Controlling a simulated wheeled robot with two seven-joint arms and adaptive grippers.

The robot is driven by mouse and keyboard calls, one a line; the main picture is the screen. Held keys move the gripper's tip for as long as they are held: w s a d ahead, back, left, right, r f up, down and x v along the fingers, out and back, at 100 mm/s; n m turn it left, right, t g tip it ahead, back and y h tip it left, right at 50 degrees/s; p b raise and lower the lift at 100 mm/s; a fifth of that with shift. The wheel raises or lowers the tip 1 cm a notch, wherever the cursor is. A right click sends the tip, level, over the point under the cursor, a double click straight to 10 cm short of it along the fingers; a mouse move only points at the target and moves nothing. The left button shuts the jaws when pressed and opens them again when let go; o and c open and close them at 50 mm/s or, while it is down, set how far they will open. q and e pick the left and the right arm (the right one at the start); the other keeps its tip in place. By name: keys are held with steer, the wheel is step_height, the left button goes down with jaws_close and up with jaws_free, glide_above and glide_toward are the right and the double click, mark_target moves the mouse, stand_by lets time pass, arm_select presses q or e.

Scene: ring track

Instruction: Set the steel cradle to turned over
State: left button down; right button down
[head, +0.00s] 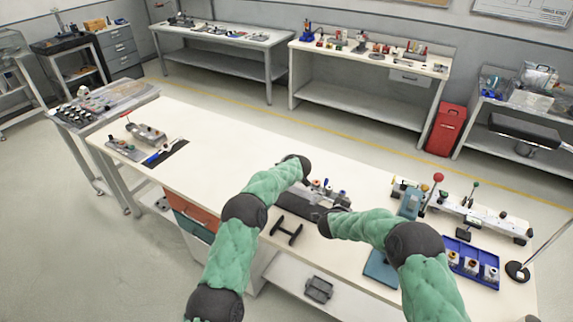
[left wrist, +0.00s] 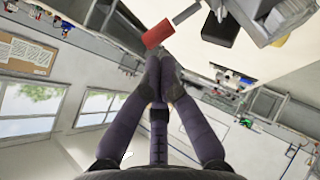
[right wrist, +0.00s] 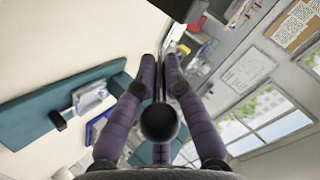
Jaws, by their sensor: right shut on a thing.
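The steel cradle (head: 299,204) appears as a long dark grey block on the long white bench, between my two hands; the arms partly hide it. My left gripper (head: 305,182) is above its far side, its fingers together and empty in the left wrist view (left wrist: 162,62). My right gripper (head: 332,214) is at the cradle's right end. In the right wrist view its fingers (right wrist: 168,62) are closed around a thin rod with a black ball knob (right wrist: 159,122) near the palm. Which way up the cradle lies is unclear.
Small parts (head: 329,190) stand just behind the cradle. A black H-shaped piece (head: 287,231) lies in front. A blue tray (head: 462,255) with parts and a teal-based fixture (head: 410,203) are at the right. A red cylinder (left wrist: 158,33) is near my left fingertips.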

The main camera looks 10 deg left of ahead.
stand_by(0.7)
steer(key=c, duration=1.3)
jaws_free()
